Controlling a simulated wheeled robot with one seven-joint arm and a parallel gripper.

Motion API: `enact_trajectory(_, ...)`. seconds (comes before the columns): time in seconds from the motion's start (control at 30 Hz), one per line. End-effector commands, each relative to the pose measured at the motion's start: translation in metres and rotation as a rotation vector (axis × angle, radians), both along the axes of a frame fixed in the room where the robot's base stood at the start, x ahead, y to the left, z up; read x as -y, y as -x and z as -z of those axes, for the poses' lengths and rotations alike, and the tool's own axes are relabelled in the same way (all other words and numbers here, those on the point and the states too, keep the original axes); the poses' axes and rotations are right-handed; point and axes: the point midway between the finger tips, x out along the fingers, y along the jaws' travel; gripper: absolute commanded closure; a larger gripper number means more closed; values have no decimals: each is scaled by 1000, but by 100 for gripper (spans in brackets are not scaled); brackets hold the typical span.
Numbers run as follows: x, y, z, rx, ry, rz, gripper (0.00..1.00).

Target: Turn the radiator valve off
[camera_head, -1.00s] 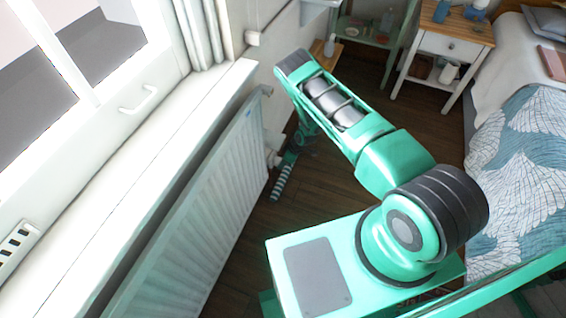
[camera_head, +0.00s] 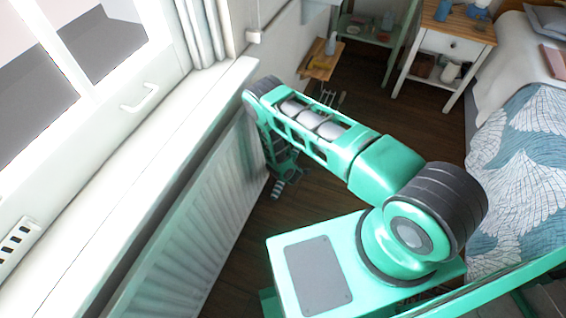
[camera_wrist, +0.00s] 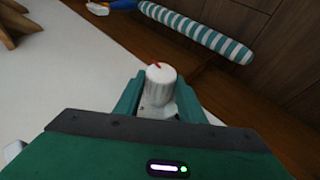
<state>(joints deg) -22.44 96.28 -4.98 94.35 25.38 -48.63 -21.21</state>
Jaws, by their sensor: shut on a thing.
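The radiator valve's white knob (camera_wrist: 160,76) has a red mark on its top and shows in the middle of the wrist view. My gripper (camera_wrist: 160,95) is shut on it, with one teal finger on each side. A pale metal valve body (camera_wrist: 158,108) shows below the knob. In the head view the white radiator (camera_head: 195,225) stands under the window sill. My arm reaches down at its far end and hides the valve there.
A teal-and-white striped roll (camera_wrist: 205,36) lies along the floor near the valve. In the head view a wooden stool (camera_head: 322,62), a white nightstand (camera_head: 448,46) and the bed (camera_head: 525,150) stand farther off. Dark wooden floor (camera_head: 320,205) is free beside the radiator.

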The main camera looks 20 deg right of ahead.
Motion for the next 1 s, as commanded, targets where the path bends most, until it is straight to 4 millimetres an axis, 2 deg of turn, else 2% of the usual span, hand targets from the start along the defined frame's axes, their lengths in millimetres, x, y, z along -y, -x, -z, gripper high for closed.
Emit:
enact_trajectory(0.6, -5, 6, 10, 284, 228, -2, 86)
enact_trajectory(1.0, -5, 6, 11, 374, 302, 1, 86)
